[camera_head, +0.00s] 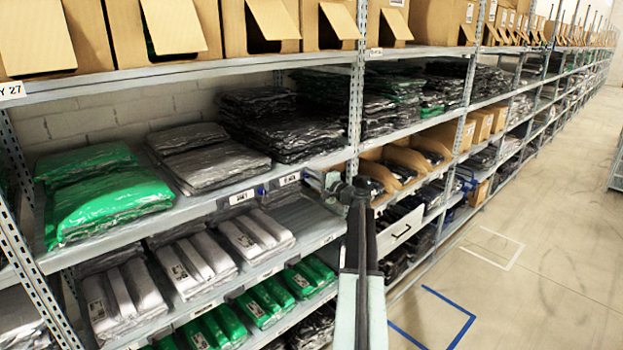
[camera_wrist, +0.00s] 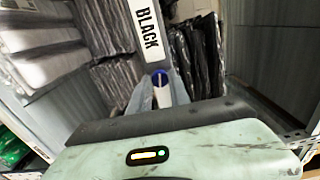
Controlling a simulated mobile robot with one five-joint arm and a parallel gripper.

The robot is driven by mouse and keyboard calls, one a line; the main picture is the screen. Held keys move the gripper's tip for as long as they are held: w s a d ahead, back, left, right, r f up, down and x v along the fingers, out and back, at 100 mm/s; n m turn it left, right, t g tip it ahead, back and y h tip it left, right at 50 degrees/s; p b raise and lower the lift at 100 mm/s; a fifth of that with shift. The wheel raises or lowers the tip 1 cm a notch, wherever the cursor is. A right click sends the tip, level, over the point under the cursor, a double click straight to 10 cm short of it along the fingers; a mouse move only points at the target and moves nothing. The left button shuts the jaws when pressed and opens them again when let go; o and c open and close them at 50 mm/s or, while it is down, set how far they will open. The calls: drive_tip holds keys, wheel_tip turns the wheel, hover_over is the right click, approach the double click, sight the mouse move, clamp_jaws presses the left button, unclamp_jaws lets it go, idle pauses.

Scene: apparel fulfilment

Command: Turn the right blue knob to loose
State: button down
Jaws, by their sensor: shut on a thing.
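In the head view, my gripper (camera_head: 332,182) is at the shelf's front edge, and the right knob is hidden there by the gripper and arm. Another blue knob (camera_head: 261,191) shows on the same edge to the left, between two white labels. I cannot tell how far the held knob is turned.
The shelf edge (camera_head: 215,204) runs close along my gripper. Green bagged garments (camera_head: 105,205) and grey ones (camera_head: 215,165) lie on the shelf at left. Cardboard boxes (camera_head: 265,25) line the top shelf.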

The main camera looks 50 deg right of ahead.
drive_tip(key=shift+n, duration=0.9)
drive_tip(key=c, duration=1.2)
unclamp_jaws()
drive_tip(key=s, duration=0.7)
drive_tip(key=shift+s+a, duration=0.3)
drive_tip(key=shift+s, duration=0.05)
